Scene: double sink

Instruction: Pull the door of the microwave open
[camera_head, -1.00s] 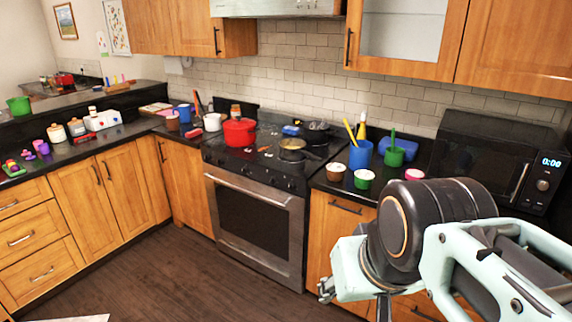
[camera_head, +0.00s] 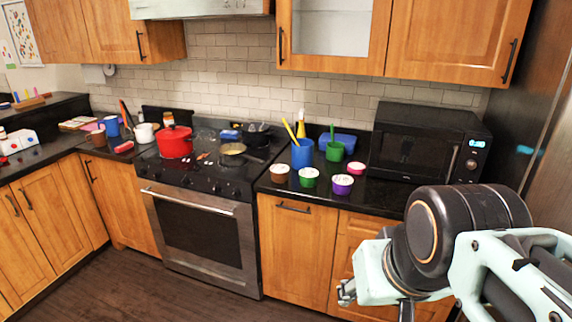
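The black microwave (camera_head: 428,140) stands on the dark counter at the right, against the tiled wall. Its door looks shut. A metal door handle (camera_head: 451,160) runs upright beside the control panel (camera_head: 476,152), which has a lit display and a round knob. My gripper (camera_head: 346,293) is at the lower right, at the end of my folded arm, in front of the lower cabinets and below and to the left of the microwave, well apart from it. Its fingers are small and partly hidden, so I cannot tell whether they are open or shut.
Cups of brown (camera_head: 279,174), green (camera_head: 309,178) and purple (camera_head: 342,184) stand near the counter's front edge, left of the microwave. A pink cup (camera_head: 356,168) sits close to its left side. The stove (camera_head: 205,235) is further left. Dark floor (camera_head: 150,300) is open in front.

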